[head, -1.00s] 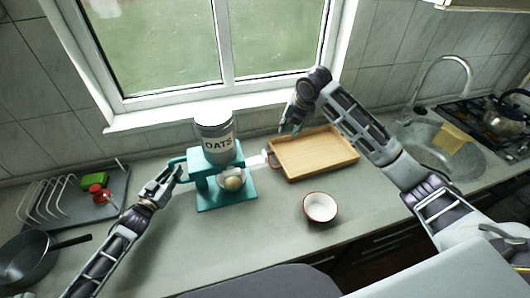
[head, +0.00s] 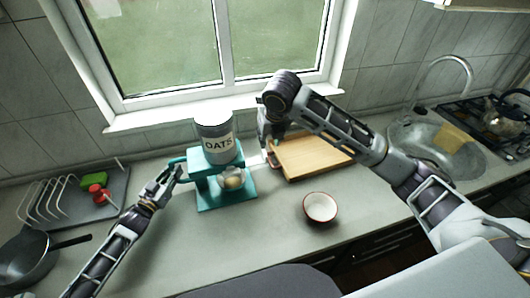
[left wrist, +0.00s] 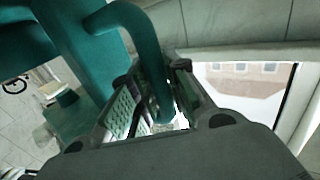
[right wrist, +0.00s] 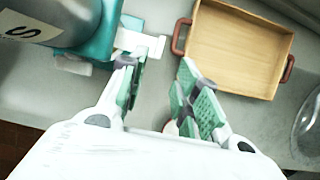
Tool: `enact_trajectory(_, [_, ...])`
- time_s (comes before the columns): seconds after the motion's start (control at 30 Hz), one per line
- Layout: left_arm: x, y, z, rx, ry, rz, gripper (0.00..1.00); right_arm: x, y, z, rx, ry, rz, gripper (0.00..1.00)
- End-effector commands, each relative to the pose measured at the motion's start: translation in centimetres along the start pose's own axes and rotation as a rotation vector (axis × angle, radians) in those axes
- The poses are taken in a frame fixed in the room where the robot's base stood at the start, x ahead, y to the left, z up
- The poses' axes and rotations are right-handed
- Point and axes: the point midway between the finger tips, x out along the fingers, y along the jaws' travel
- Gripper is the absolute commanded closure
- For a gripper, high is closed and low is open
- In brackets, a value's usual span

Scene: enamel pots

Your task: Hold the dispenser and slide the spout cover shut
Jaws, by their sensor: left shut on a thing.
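The teal dispenser (head: 222,194) stands upright on the counter with a grey OATS canister (head: 214,140) on top. My left gripper (head: 176,174) is shut around its teal side handle, and the left wrist view shows the handle (left wrist: 147,45) between the fingers. The white spout cover (head: 253,160) sticks out from the dispenser's right side; its T-shaped end (right wrist: 150,47) shows in the right wrist view. My right gripper (right wrist: 158,72) is open and empty, with the cover's end just beyond its fingertips. In the head view its fingertips are partly hidden by my arm.
A wooden tray (head: 312,161) with red handles lies right of the cover, close to my right gripper. A white red-rimmed bowl (head: 320,207) stands in front. A pale round thing (head: 232,181) is under the spout. A dish rack (head: 60,201) and pan (head: 28,258) are left.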

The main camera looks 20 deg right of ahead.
Motion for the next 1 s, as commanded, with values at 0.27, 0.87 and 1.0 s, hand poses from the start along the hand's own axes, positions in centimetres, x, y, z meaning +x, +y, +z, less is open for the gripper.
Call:
enact_trajectory(0.27, [0.0,0.0,0.0,0.000,-0.001,0.000,1.00,1.2,0.0,-0.1,0.002,0.004,0.000,0.68])
enact_trajectory(0.87, [0.0,0.0,0.0,0.000,-0.001,0.000,1.00,8.6,0.0,-0.1,0.003,0.004,0.000,0.68])
enact_trajectory(1.0, [0.0,0.0,0.0,0.000,-0.001,-0.001,1.00,10.2,0.0,-0.1,0.003,0.004,0.000,0.68])
